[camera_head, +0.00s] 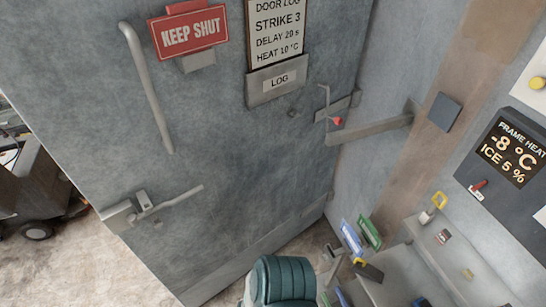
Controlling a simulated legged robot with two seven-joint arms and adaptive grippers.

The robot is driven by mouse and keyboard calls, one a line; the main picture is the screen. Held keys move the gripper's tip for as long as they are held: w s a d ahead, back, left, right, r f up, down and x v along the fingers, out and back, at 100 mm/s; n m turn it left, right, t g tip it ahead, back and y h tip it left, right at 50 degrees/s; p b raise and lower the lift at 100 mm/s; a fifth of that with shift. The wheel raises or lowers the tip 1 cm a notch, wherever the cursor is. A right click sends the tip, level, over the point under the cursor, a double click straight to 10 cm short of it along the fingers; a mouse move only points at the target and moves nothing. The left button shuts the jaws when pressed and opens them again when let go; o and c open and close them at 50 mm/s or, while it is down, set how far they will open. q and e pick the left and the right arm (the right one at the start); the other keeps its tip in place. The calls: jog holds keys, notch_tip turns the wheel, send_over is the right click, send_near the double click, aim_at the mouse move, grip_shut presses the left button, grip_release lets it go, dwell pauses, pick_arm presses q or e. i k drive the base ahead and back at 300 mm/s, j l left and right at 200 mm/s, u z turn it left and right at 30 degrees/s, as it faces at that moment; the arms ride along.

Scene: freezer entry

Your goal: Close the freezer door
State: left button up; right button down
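The freezer door (240,160) is a large grey panel that fills the left and middle of the head view. Its left edge stands free, with floor and a dark vehicle visible past it. Its right side meets a grey wall in a corner. A long bar handle (150,90) runs down its upper left. A lever handle (165,205) sits at the lower left. A metal bracket with a red tip (337,121) is at the right side, beside a grey bar (370,129) reaching to the wall. The frame and seal are not clearly visible. Neither gripper can be made out.
A red KEEP SHUT sign (189,31) and log board (277,40) hang on the door. A frame heat panel (512,155) is on the right wall. Shelves (440,250) with small items stand lower right. A teal ribbed object (282,280) is at the bottom. A dark cart (38,190) stands left.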

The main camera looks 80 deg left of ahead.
aim_at(134, 132)
jog(key=l+u, duration=0.1)
jog(key=u, duration=1.7)
jog(key=i+j+u, duration=0.1)
jog(key=u, duration=1.1)
jog(key=k+j, duration=0.2)
jog(key=k+u, duration=0.05)
jog(key=k, duration=0.05)
